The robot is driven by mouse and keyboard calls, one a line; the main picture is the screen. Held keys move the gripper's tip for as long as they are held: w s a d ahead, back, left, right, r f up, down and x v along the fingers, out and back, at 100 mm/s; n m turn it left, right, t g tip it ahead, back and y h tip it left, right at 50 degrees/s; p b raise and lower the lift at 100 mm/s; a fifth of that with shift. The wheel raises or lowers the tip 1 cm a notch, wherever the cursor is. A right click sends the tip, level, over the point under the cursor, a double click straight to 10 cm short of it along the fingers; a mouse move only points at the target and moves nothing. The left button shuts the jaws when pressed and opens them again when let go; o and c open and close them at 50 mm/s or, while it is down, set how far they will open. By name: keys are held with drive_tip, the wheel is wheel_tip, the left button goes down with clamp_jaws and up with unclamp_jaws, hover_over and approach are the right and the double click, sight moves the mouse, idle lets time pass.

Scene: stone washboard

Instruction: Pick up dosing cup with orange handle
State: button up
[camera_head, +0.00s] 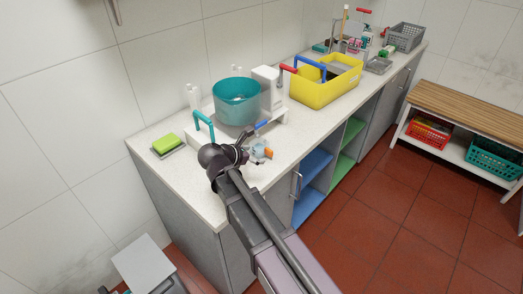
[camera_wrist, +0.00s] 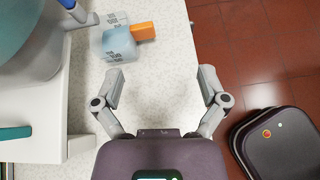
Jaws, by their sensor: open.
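The dosing cup (camera_wrist: 117,42) is a translucent bluish cup with dark markings and an orange handle (camera_wrist: 143,31). It sits on the pale speckled worktop, near the counter's front edge, with its handle pointing right in the wrist view. In the head view the cup (camera_head: 258,150) shows small beside the end of my arm, with the orange handle on its right. My gripper (camera_wrist: 161,82) is open and empty. Its fingers are apart, with the left finger just below the cup in the wrist view and the right one beyond the counter edge. They do not enclose the cup.
A teal bowl (camera_head: 237,99) stands on a white appliance just behind the cup. A blue-handled item (camera_wrist: 74,9) lies close to the cup's left. Red floor lies beyond the edge.

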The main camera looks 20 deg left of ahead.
drive_tip(key=a, duration=0.1)
drive_tip(key=a+n, duration=0.1)
drive_tip(key=s+a+r, duration=0.1)
drive_tip(key=shift+n+t, duration=0.4)
drive_tip(key=shift+f, duration=0.1)
drive_tip(key=b, duration=0.4)
approach(269, 149)
drive_tip(key=x, duration=0.3)
drive_tip(key=shift+a+f, duration=0.1)
drive_tip(key=shift+f, duration=0.05)
drive_tip(key=shift+w+d+f, duration=0.25)
drive_tip(key=shift+w+d, duration=0.05)
drive_tip(key=shift+w, duration=0.35)
drive_tip(key=shift+b+x, duration=1.25)
drive_tip(key=shift+x, duration=1.4)
drive_tip(key=shift+r, duration=0.1)
